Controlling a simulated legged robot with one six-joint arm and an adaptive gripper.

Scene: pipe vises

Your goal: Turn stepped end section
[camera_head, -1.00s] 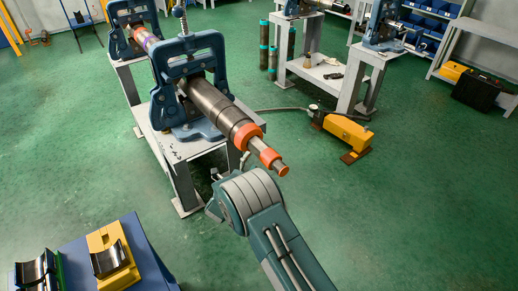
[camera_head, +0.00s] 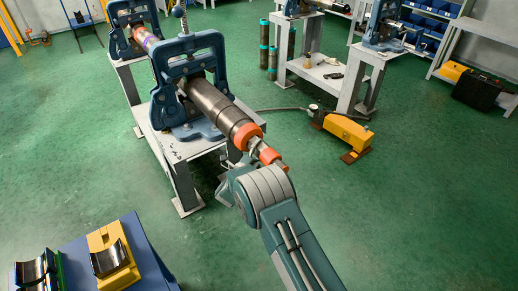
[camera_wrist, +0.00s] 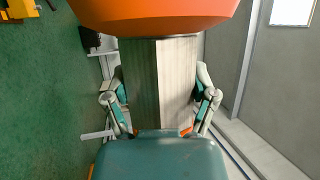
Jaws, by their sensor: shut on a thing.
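A long dark pipe (camera_head: 210,103) is clamped in a blue pipe vise (camera_head: 186,62) on a grey stand, its near end sloping down to the right. Its stepped end section (camera_head: 254,145) is a narrower bare metal length between a wide orange band (camera_head: 247,136) and a smaller orange band (camera_head: 269,156). In the wrist view, my gripper (camera_wrist: 160,88) has a finger on each side of the grey metal section (camera_wrist: 158,75), shut on it. The orange band (camera_wrist: 155,14) shows just beyond. My arm's wrist hides part of the gripper in the head view.
A yellow pump (camera_head: 347,131) with a hose lies on the floor to the right. More vise stands (camera_head: 350,85) are behind.

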